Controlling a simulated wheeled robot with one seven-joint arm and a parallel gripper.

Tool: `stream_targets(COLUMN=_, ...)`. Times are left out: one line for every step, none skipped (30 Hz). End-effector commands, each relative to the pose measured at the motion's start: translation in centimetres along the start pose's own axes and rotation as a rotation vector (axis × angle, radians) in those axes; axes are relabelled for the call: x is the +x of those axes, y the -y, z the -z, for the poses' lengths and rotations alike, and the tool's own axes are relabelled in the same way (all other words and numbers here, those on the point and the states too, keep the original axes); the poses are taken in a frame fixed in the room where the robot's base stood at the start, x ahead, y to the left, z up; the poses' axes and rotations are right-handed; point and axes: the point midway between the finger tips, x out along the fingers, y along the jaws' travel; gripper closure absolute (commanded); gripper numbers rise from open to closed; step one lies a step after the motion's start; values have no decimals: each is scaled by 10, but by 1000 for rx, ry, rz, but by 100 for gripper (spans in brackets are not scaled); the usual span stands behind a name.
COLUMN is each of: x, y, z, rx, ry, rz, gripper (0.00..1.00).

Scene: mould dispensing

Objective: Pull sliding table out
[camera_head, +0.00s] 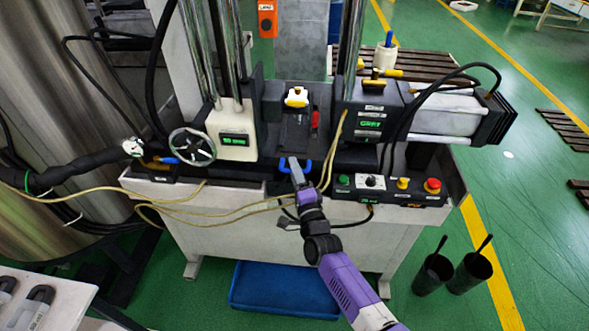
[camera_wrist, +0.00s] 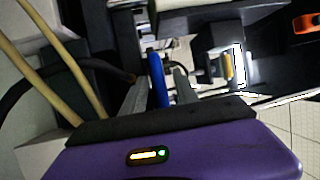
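The sliding table (camera_head: 293,135) is a dark narrow slide between the two machine blocks, with a blue handle (camera_head: 309,166) at its front. My gripper (camera_head: 292,164) is at this handle, reaching up from the lower right. In the wrist view, the blue handle (camera_wrist: 158,82) stands between my two grey fingers (camera_wrist: 160,88). A narrow gap shows beside the right finger, so the fingers look open around the handle. Contact with the left finger cannot be told. A white and yellow piece (camera_head: 296,97) sits at the back of the slide.
Beige hoses (camera_head: 205,203) cross the machine's front near my wrist. A handwheel (camera_head: 192,147) is at left. A blue bin (camera_head: 283,290) lies below, and two black cups (camera_head: 433,273) stand at right.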

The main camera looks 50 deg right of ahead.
Motion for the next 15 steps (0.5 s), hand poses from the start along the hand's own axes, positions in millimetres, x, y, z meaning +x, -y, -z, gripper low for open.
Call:
stream_targets(x=0, y=0, z=0, rx=0, ry=0, rz=0, gripper=64)
stream_targets(x=0, y=0, z=0, rx=0, ry=0, rz=0, gripper=64)
stream_targets(x=0, y=0, z=0, rx=0, ry=0, rz=0, gripper=64)
stream_targets(x=0, y=0, z=0, rx=0, ry=0, rz=0, gripper=64)
stream_targets(x=0, y=0, z=0, rx=0, ry=0, rz=0, gripper=64)
stream_targets(x=0, y=0, z=0, rx=0, ry=0, rz=0, gripper=64)
stream_targets(x=0, y=0, z=0, rx=0, ry=0, rz=0, gripper=70)
stream_targets(x=0, y=0, z=0, rx=0, ry=0, rz=0, gripper=76)
stream_targets(x=0, y=0, z=0, rx=0, ry=0, rz=0, gripper=84)
stream_targets(x=0, y=0, z=0, rx=0, ry=0, rz=0, gripper=90)
stream_targets(x=0, y=0, z=0, rx=0, ry=0, rz=0, gripper=95)
stream_targets(x=0, y=0, z=0, rx=0, ry=0, rz=0, gripper=100)
stream_targets(x=0, y=0, z=0, rx=0, ry=0, rz=0, gripper=100)
stream_targets(x=0, y=0, z=0, rx=0, ry=0, rz=0, gripper=100)
stream_targets(x=0, y=0, z=0, rx=0, ry=0, rz=0, gripper=100)
